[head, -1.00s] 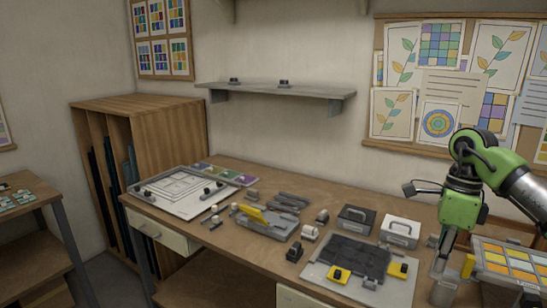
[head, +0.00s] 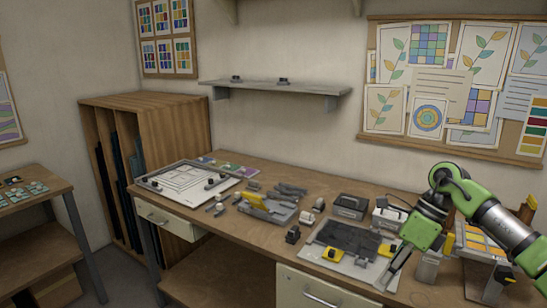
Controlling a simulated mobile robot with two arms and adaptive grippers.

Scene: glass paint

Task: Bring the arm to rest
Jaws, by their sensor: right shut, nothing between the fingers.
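My right arm, green and grey, comes in from the right edge. Its right gripper (head: 393,276) points down and to the left, shut and empty, at the front right corner of a pale board (head: 345,268) with a dark mat (head: 350,240) on it. In this view the fingertips overlap the board's edge; whether they touch it I cannot tell. My left gripper is not in view.
A tray of coloured glass (head: 478,241) is partly behind my arm. Several tools lie mid-bench; a framed pattern board (head: 190,187) is at left.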

